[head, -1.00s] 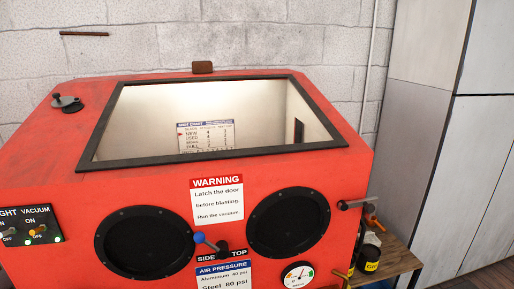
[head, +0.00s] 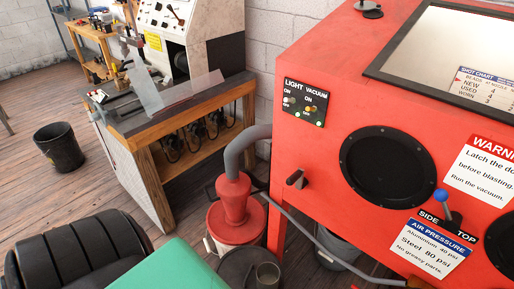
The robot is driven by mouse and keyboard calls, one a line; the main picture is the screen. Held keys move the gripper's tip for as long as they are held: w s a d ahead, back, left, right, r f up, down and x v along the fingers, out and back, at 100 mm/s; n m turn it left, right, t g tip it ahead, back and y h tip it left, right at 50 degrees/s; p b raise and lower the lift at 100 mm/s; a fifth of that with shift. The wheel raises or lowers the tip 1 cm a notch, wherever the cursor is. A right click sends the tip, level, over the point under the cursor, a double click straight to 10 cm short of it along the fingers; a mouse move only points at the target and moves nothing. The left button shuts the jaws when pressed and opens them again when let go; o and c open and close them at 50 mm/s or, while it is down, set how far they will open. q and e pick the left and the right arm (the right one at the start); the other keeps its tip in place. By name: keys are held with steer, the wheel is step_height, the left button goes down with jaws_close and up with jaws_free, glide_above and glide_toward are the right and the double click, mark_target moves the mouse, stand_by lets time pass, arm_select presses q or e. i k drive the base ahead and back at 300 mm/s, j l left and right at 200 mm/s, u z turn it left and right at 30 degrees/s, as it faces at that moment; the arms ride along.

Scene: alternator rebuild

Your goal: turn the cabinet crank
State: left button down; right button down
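The red blasting cabinet (head: 310,110) fills the right side of the head view, cut off at the right edge. On its sloped front, a lever with a blue ball (head: 441,195) stands by the SIDE and TOP labels. A grey disc with a dark knob (head: 369,9) sits on the top, partly cut off by the frame. A small dark handle (head: 296,179) sticks out low on the front's left part. I cannot tell for certain which of these is the crank. Neither of my grippers is in view.
A LIGHT and VACUUM switch panel (head: 305,101) and black glove port (head: 388,166) are on the cabinet. A red cyclone (head: 236,205) with grey hose stands left. A wooden bench (head: 196,105), black bin (head: 59,148), black ribbed object (head: 85,253) and green surface (head: 178,268) occupy the left.

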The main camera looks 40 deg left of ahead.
mark_target(298, 178)
steer(key=u, duration=1)
steer(key=k+l+u, duration=0.25)
steer(key=i+l, duration=0.05)
steer(key=l, duration=0.1)
